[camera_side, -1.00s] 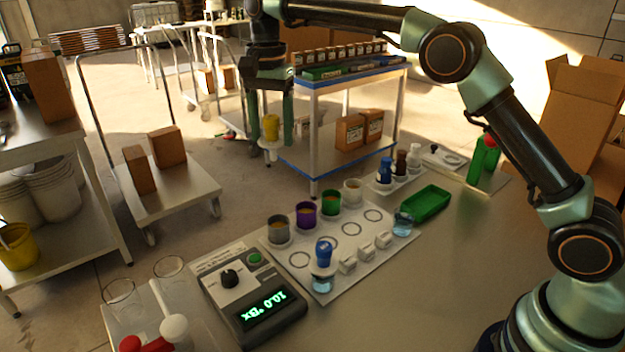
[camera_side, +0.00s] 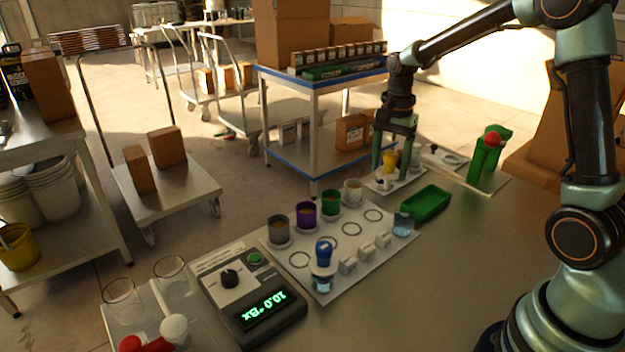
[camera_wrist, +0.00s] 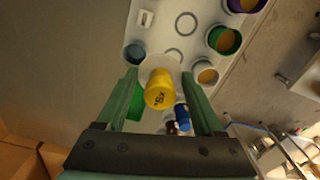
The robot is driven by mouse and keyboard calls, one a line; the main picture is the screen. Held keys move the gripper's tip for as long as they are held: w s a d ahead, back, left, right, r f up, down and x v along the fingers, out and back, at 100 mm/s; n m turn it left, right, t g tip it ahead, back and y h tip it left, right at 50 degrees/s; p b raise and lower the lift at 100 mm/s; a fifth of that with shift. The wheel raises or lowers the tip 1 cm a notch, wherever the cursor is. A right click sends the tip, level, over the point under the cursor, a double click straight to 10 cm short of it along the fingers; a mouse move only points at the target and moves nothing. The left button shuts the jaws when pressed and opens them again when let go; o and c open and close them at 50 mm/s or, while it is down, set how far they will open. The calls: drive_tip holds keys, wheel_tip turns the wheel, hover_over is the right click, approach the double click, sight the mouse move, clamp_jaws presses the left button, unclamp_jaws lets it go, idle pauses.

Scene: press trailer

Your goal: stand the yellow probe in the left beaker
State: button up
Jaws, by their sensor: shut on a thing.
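The yellow probe (camera_side: 390,160) is between the fingers of my gripper (camera_side: 388,172), which is shut on it. In the wrist view the probe's yellow top (camera_wrist: 159,90) shows between my gripper's fingers (camera_wrist: 160,82). My gripper is over the small white bottle rack; whether the probe touches it I cannot tell. A beaker of bluish liquid (camera_side: 322,285) at the mat's front holds a blue-topped probe (camera_side: 323,251). Another such beaker (camera_side: 403,225), without a probe, is at the mat's right. Two clear glass beakers (camera_side: 119,292) (camera_side: 171,268) stand at the lower left. Which is the left beaker is unclear.
Grey, purple, green and white cups (camera_side: 305,214) line the mat's back edge. Small white blocks (camera_side: 366,252) lie along its front. A green tray (camera_side: 428,203) is right of the mat. A meter (camera_side: 250,295) reading 10.0 stands at the left.

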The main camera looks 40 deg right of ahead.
drive_tip(key=shift+m, duration=0.4)
drive_tip(key=shift+s+d+f, duration=0.4)
drive_tip(key=shift+s+f, duration=0.35)
drive_tip(key=shift+f, duration=0.6)
drive_tip(key=shift+s+d+f, duration=0.4)
drive_tip(key=shift+s+f, duration=0.4)
drive_tip(key=shift+f, duration=0.55)
drive_tip(key=shift+s+d+f, duration=0.4)
drive_tip(key=shift+s+f, duration=0.35)
drive_tip(key=shift+f, duration=0.6)
drive_tip(key=shift+f, duration=0.65)
drive_tip(key=o, duration=1.3)
drive_tip(key=shift+r, duration=5.55)
drive_tip(key=shift+r, duration=4.55)
